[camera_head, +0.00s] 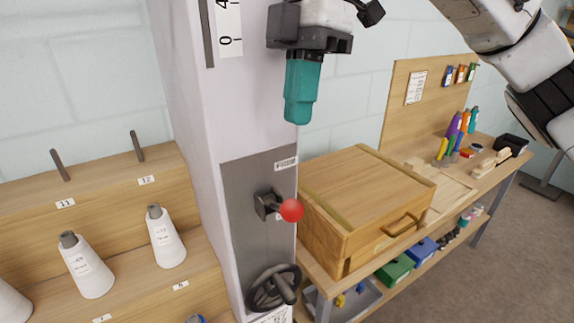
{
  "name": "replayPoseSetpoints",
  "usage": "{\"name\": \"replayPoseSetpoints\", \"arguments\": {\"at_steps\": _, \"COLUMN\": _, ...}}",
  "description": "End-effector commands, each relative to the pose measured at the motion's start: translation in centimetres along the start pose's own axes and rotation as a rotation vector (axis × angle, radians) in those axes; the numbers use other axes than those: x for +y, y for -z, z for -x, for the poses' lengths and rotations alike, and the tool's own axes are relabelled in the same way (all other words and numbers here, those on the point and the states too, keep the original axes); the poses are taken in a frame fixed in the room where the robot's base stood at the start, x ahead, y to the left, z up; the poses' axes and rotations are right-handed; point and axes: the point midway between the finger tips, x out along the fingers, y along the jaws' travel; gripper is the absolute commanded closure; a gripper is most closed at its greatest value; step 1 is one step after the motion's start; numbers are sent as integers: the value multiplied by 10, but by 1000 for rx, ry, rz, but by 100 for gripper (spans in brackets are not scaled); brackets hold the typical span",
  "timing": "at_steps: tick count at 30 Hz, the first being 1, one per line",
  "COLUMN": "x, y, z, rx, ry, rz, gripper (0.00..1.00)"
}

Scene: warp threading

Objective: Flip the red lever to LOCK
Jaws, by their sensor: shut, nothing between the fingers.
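The red lever knob (291,211) is a red ball on a short dark arm that comes out of a dark bracket (267,204). The bracket sits on a grey panel (246,230) on the pale column. The knob points to the right, toward the viewer. Small white labels are beside it, but their words cannot be read. My gripper (299,118) has teal fingers pointing down. It is shut and empty, above the lever and apart from it, in front of the column's upper part.
A black handwheel (274,288) is below the lever. A wooden box (362,200) on a workbench stands close to the right. Shelves with white thread cones (86,265) and pegs are at the left. Free air lies between my gripper and the lever.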

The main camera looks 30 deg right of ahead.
Motion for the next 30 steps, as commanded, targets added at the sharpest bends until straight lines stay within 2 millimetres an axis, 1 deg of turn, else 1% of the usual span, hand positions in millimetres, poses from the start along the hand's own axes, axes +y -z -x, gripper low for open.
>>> {"name": "replayPoseSetpoints", "arguments": {"at_steps": 8, "x": 0, "y": 0, "z": 0, "rx": 1, "ry": 0, "rz": 0, "gripper": 100}}
{"name": "replayPoseSetpoints", "arguments": {"at_steps": 11, "x": 0, "y": 0, "z": -5, "rx": 2, "ry": 1, "rz": 0, "gripper": 100}}
{"name": "replayPoseSetpoints", "arguments": {"at_steps": 14, "x": 0, "y": 0, "z": -16, "rx": 2, "ry": 2, "rz": 3, "gripper": 100}}
{"name": "replayPoseSetpoints", "arguments": {"at_steps": 24, "x": 0, "y": 0, "z": -73, "rx": 1, "ry": 1, "rz": 0, "gripper": 100}}
{"name": "replayPoseSetpoints", "arguments": {"at_steps": 27, "x": 0, "y": 0, "z": -86, "rx": 0, "ry": 0, "rz": 0, "gripper": 100}}
{"name": "replayPoseSetpoints", "arguments": {"at_steps": 30, "x": 0, "y": 0, "z": -94, "rx": 1, "ry": 0, "rz": 0, "gripper": 100}}
